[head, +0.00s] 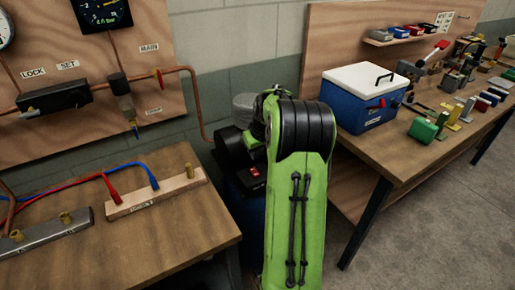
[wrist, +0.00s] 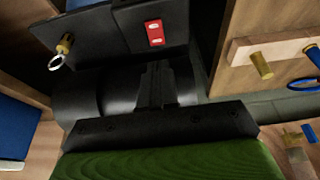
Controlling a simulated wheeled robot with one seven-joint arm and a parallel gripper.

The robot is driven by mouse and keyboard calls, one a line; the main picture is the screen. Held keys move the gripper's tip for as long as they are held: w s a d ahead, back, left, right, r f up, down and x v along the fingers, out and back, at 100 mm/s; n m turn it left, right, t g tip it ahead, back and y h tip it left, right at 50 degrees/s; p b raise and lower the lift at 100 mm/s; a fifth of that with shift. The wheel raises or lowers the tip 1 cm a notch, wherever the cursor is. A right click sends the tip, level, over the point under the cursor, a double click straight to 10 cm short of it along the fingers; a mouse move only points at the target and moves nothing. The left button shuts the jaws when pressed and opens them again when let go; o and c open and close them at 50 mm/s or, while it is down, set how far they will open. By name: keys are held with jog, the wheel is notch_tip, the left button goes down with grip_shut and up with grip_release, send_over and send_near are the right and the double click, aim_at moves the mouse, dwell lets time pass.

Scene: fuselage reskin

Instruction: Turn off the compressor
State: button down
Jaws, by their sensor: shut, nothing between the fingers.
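The compressor stands on the floor between the two benches. In the head view its blue tank (head: 243,203) is mostly hidden behind my green arm, and its red switch (head: 255,171) sits on a dark box. In the wrist view the red rocker switch (wrist: 155,33) is on a black panel (wrist: 123,27). A brass fitting with a ring (wrist: 60,50) is left of it. My gripper (wrist: 156,68) is shut and empty, with its dark fingers pointing toward the panel, just below the switch in the picture. I cannot tell whether they touch anything. My arm hides the gripper in the head view.
A left bench (head: 200,222) holds a wooden manifold (head: 155,193) with red and blue hoses. A right bench (head: 375,160) carries a blue-and-white cooler (head: 364,98) and several tools. A copper pipe (head: 197,105) runs down beside the compressor. Floor at right is clear.

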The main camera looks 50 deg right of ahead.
aim_at(252, 169)
jog(key=x, duration=0.4)
jog(key=b+x, duration=0.1)
jog(key=x, duration=0.1)
jog(key=shift+s+a+f, duration=0.1)
jog(key=shift+s+f, duration=0.15)
jog(key=shift+f, duration=0.2)
